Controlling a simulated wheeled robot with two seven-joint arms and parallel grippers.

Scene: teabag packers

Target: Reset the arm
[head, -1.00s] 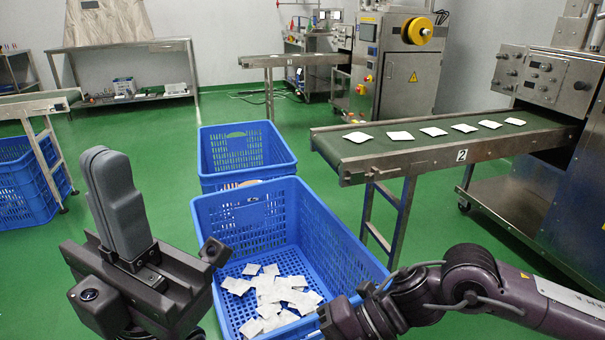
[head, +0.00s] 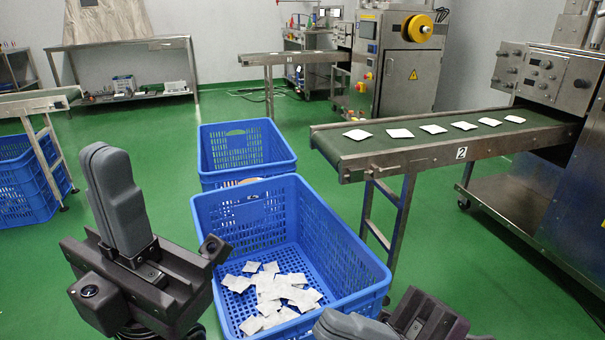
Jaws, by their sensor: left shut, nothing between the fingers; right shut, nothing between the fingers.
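My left gripper (head: 112,165) is raised at the left of the head view, beside the near blue crate, with its fingers pointing up and pressed together, holding nothing. My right gripper (head: 330,325) is at the bottom edge, in front of the near crate's lower right corner. Its fingers point left and are shut with nothing in them. Part of it is cut off by the picture's lower edge.
The near blue crate (head: 345,248) holds several white teabag packets (head: 270,290). Another blue crate (head: 245,150) stands behind it. A conveyor (head: 405,157) marked 2 carries several white packets at the right. Green floor (head: 165,190) lies open at the left behind my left gripper.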

